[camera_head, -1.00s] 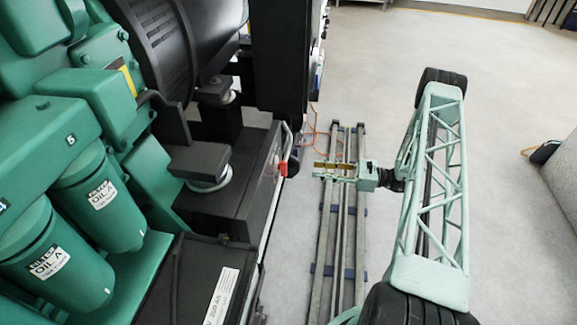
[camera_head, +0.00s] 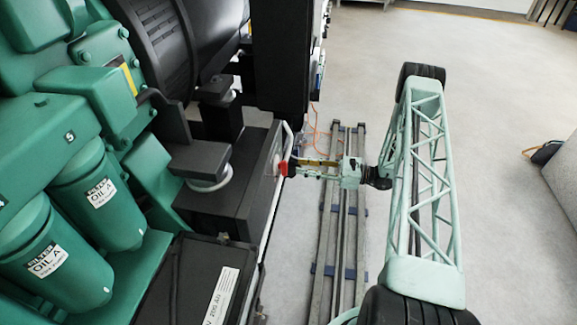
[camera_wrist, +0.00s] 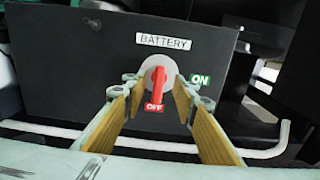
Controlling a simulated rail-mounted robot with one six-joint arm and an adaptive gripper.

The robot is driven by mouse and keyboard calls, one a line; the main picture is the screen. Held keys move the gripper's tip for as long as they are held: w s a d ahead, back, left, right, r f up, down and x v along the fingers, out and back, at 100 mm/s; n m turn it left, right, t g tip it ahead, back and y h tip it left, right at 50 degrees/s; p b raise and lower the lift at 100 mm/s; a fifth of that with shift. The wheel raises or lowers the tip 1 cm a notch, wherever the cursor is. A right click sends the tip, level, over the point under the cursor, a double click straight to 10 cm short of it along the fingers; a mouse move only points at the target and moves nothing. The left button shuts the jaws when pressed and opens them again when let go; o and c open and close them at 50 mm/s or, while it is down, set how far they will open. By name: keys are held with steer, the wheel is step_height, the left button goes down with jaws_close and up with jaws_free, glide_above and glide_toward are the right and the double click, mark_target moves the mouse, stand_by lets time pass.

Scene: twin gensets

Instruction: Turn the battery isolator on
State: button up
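The battery isolator is a red handle (camera_wrist: 157,88) on a pale round disc (camera_wrist: 150,66), on a dark panel under a BATTERY label (camera_wrist: 164,41). In the wrist view the handle points down at the red OFF label (camera_wrist: 154,108); a green ON label (camera_wrist: 200,80) is to the right. My gripper (camera_wrist: 154,92) is open, with one finger on each side of the handle and gaps between. In the head view the red handle (camera_head: 283,168) is at the tips of my gripper (camera_head: 297,167). Contact cannot be told.
A white rail (camera_wrist: 150,142) runs across below the panel. A green engine with oil filters (camera_head: 105,205) and a battery box (camera_head: 190,285) stand at the left in the head view. Floor rails (camera_head: 340,230) lie under my arm; open floor is to the right.

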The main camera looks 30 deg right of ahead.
mark_target(283, 168)
steer(key=x, duration=0.6)
steer(key=shift+w+a+b, duration=0.2)
steer(key=shift+a+b, duration=0.1)
steer(key=c, duration=0.8)
